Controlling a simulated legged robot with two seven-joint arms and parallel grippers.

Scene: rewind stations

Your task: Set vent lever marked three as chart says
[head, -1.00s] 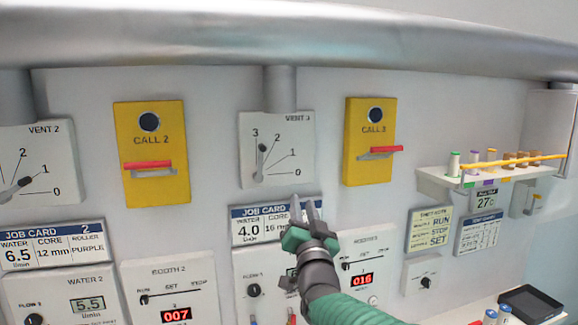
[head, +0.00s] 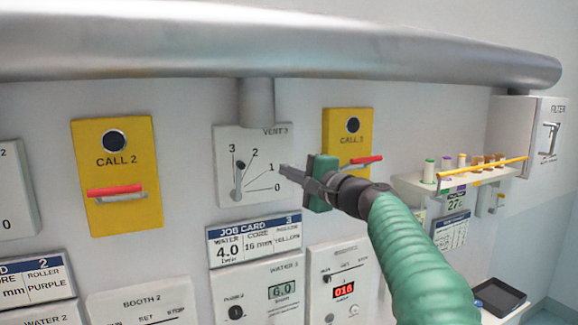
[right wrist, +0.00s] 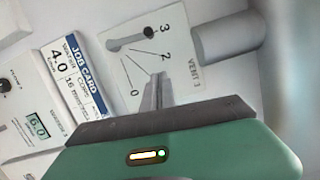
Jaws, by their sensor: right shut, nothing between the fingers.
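The white VENT 3 panel (head: 222,180) is fixed to the wall below a pipe stub. Its dark lever (head: 239,180) points up, and in the right wrist view the lever (right wrist: 132,39) lies along the line towards 3. The scale fans out from 3 to 0. My right gripper (head: 284,169) is shut and empty, its tips in front of the panel's right part near the 1, apart from the lever. In the right wrist view the gripper (right wrist: 157,80) covers the 1 mark. A small chart (head: 451,231) hangs at right; its text is too small to read. My left gripper is out of view.
A JOB CARD 3 (head: 254,238) hangs under the panel. Yellow CALL 2 (head: 113,205) and CALL 3 (head: 350,140) boxes with red handles flank it. A thick pipe (head: 260,50) runs above. A bobbin shelf (head: 412,188) juts out at right.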

